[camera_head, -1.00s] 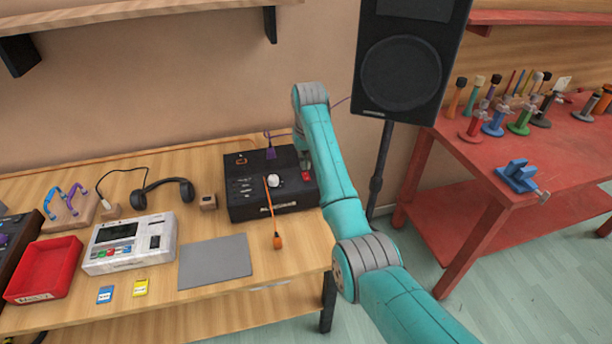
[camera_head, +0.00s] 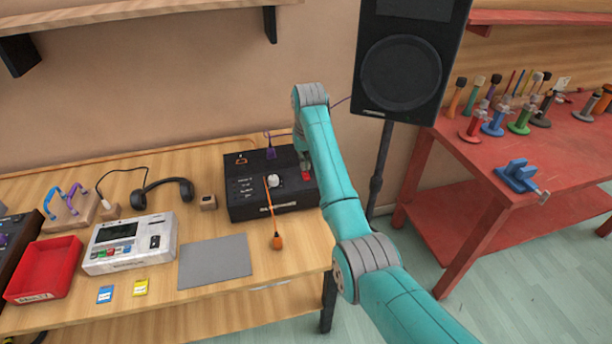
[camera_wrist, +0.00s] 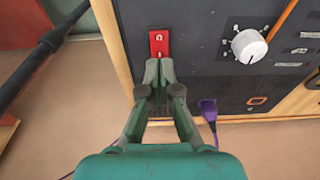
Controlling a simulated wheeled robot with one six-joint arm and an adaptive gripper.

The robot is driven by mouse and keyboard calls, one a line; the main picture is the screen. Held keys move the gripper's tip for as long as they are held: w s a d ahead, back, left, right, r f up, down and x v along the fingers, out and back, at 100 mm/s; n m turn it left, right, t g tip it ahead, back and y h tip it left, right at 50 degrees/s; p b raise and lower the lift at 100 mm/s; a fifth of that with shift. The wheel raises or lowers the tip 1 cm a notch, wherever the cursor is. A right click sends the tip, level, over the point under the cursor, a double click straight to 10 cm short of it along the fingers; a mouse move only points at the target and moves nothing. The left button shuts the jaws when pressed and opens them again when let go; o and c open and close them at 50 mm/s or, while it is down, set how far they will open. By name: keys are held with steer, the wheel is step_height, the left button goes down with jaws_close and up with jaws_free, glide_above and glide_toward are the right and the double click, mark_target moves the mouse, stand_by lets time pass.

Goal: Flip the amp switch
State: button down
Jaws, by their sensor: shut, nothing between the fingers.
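The amp (camera_head: 245,203) is a black box on the wooden table, with a white knob (camera_head: 273,180) on its top. The red switch (camera_head: 306,176) is at the amp's right end, partly hidden by my arm. In the wrist view the red switch (camera_wrist: 159,43) lies just beyond my fingertips, near the panel's edge, and the white knob (camera_wrist: 249,46) is to its right. My gripper (camera_wrist: 158,66) is shut and empty, its tips at the lower edge of the switch. I cannot tell whether they touch it.
A purple plug (camera_wrist: 208,108) is in the panel beside my gripper. The black speaker (camera_head: 400,75) on its stand (camera_head: 378,175) rises right of my arm. A grey mat (camera_head: 215,262) lies in front.

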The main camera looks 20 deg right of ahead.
mark_target(305, 174)
steer(key=shift+f, duration=1.15)
stand_by(1.2)
steer(key=shift+r, duration=3.55)
